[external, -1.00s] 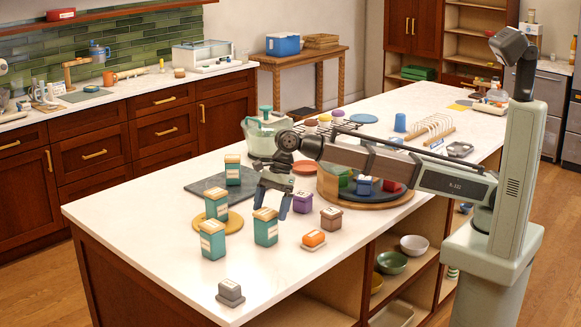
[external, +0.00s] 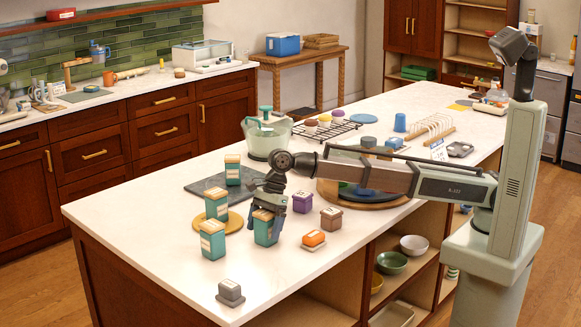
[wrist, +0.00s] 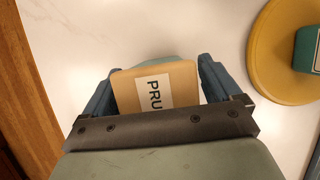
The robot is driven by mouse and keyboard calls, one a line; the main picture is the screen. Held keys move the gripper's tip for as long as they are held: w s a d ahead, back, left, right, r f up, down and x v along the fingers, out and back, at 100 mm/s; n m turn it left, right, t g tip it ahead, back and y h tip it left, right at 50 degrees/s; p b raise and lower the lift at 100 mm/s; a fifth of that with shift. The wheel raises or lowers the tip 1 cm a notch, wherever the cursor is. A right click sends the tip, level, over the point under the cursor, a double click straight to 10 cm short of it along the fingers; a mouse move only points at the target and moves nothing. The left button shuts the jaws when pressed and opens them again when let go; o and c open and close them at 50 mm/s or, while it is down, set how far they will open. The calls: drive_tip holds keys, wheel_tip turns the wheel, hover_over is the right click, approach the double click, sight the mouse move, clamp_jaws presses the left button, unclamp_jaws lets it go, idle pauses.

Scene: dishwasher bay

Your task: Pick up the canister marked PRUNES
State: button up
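The canister marked PRUNES (external: 266,232) is teal with a tan lid and stands upright on the white counter. In the wrist view its lid (wrist: 188,78) shows a white label reading "PRU", the rest cut off by my gripper's body. My gripper (wrist: 157,76) is open, with one blue finger on each side of the lid and narrow gaps between. In the external view my gripper (external: 267,208) is directly above and around the canister's top. The canister still rests on the counter.
Similar teal canisters stand close by: one (external: 212,243) left, one (external: 217,207) on a round wooden board (external: 235,224), one (external: 233,174) on a dark slab (external: 205,185). Purple (external: 302,203) and brown (external: 331,219) containers and an orange-topped item (external: 314,239) sit right.

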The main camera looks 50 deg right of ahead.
drive_tip(key=c, duration=1.2)
drive_tip(key=shift+o, duration=0.2)
drive_tip(key=shift+r, duration=0.1)
